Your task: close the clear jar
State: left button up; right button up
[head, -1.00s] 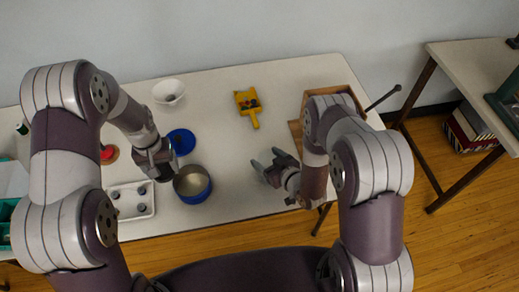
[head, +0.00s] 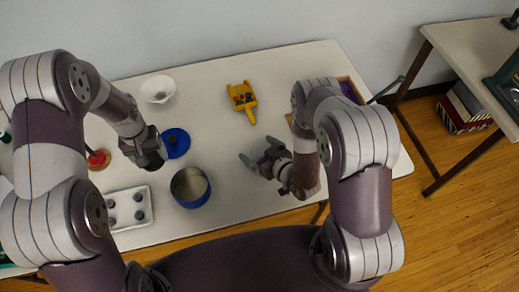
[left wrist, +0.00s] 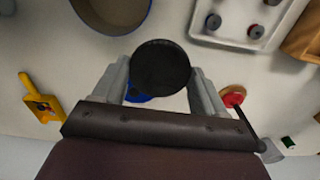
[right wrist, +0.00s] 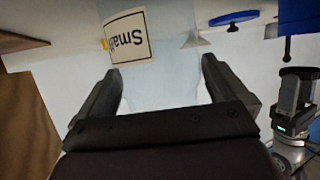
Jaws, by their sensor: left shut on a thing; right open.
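My left gripper (head: 154,158) is shut on a dark round lid (left wrist: 160,67), seen flat between its fingers in the left wrist view. The lid is held above the table, near the blue disc, and also shows at the right of the right wrist view (right wrist: 302,72). My right gripper (head: 254,163) is open, low over the table, right of the blue tin. Between its fingers (right wrist: 160,95), the right wrist view shows a pale see-through shape, apparently the clear jar (right wrist: 170,75), with a "Small" label (right wrist: 130,37). I cannot make out the jar's outline or rim in the head view.
An open blue tin (head: 190,187) stands between my grippers. A blue disc (head: 176,143) lies behind it. A white tray (head: 130,208), a red-topped object (head: 98,159), a white bowl (head: 158,88) and a yellow scoop-shaped holder (head: 242,100) are around. The back middle table is mostly clear.

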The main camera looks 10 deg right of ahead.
pick_arm(q)
jog(key=shift+s+d+r, duration=0.1)
jog(key=shift+s+r, duration=0.1)
jog(key=shift+r, duration=0.2)
pick_arm(e)
jog(key=shift+s+d+r, duration=0.1)
jog(key=shift+s+r, duration=0.1)
jog(key=shift+r, duration=0.15)
pick_arm(q)
notch_tip(320, 180, up, 5)
jog(key=p, duration=0.5)
jog(key=shift+f, duration=0.1)
pick_arm(e)
jog(key=v, duration=1.2)
jog(key=shift+f, duration=0.1)
